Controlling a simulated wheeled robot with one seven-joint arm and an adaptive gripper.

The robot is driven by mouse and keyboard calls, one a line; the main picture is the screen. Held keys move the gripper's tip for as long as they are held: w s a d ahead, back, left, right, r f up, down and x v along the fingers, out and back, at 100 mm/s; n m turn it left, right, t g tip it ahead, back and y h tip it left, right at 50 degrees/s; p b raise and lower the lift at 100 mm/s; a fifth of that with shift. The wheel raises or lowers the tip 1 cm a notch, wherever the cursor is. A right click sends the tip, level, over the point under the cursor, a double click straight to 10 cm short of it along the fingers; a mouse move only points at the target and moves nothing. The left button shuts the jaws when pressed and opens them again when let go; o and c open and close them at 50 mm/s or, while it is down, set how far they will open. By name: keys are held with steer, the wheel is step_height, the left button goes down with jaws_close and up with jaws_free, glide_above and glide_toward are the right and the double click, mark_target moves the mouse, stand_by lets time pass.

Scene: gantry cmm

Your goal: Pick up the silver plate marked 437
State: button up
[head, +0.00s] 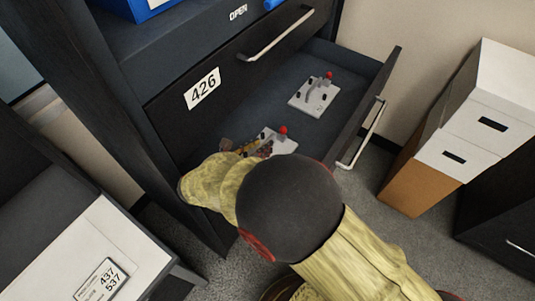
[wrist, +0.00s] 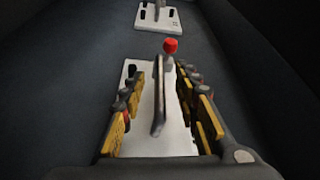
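Two silver-grey plates with upright handles and red knobs lie in an open dark drawer. The nearer plate (head: 284,144) is partly hidden by my arm in the head view; it also shows in the wrist view (wrist: 145,140). The farther plate (head: 316,95) shows at the top of the wrist view (wrist: 158,18). I cannot read 437 on either plate. My gripper (wrist: 162,88) is open over the nearer plate, with its yellow-padded fingers on both sides of the upright handle. Gaps show between the handle and the fingers. In the head view my gripper (head: 245,147) is mostly hidden.
The drawer's front panel (head: 370,105) stands on the right. A closed drawer labelled 426 (head: 203,88) is above. A paper card reading 437 and 537 (head: 102,281) lies on a white surface at lower left. White boxes (head: 470,135) stand at the right.

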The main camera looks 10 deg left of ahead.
mark_target(265, 142)
steer(key=b+x, duration=0.1)
steer(key=x, duration=0.2)
steer(key=shift+w+f, duration=0.1)
steer(key=shift+f, duration=0.05)
steer(key=c, duration=0.3)
steer(key=c, duration=0.4)
jaws_close()
stand_by(0.4)
